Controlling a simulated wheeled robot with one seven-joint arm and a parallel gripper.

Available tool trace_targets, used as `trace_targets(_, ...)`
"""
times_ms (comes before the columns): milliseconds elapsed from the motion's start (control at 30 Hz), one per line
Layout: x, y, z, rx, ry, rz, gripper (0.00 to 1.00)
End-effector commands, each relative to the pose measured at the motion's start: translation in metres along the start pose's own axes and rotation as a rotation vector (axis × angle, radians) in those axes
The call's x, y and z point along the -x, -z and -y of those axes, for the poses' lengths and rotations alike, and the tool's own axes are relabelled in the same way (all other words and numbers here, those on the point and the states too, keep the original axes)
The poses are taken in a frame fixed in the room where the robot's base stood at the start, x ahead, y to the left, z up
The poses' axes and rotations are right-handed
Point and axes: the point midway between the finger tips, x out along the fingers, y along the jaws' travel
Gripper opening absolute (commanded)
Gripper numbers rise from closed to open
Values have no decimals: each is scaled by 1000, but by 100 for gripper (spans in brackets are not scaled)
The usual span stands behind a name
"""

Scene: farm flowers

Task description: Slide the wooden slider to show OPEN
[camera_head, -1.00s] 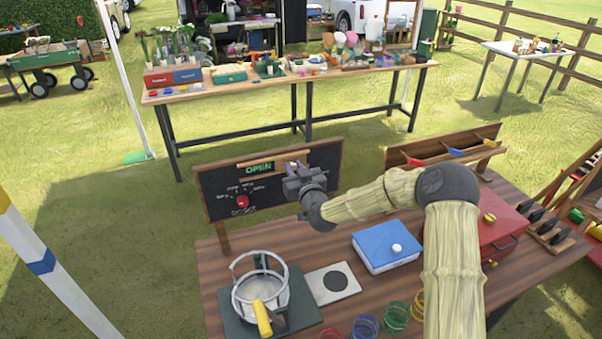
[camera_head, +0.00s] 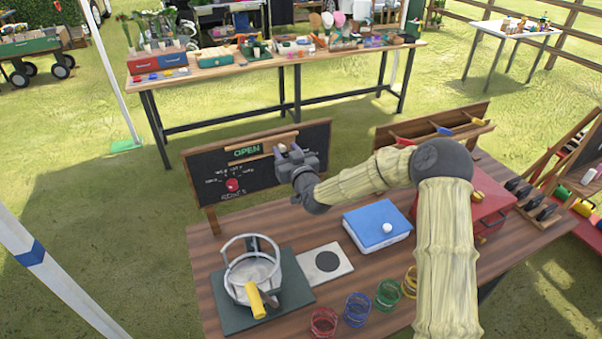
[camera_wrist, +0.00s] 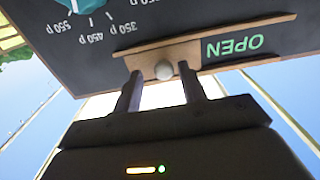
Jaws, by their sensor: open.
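A chalkboard sign (camera_head: 258,166) stands at the back of the wooden table. The wooden slider (camera_wrist: 150,58) sits in a wooden rail (camera_wrist: 282,22) and has a round pale knob (camera_wrist: 164,70). The green word OPEN (camera_head: 246,151) shows uncovered in the head view, left of the slider. In the wrist view the same word (camera_wrist: 235,45) is upside down, right of the slider. My gripper (camera_head: 285,150) is at the slider. In the wrist view its two fingers (camera_wrist: 160,80) are apart, one on each side of the knob. Whether they touch it I cannot tell.
A wooden rack (camera_head: 437,128) stands right of the sign.

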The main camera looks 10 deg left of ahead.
Motion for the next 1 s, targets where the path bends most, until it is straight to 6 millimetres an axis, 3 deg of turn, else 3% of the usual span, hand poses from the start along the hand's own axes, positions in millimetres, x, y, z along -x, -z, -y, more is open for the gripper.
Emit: trace_targets(1000, 156, -2, -1, 2, -2, 0, 41)
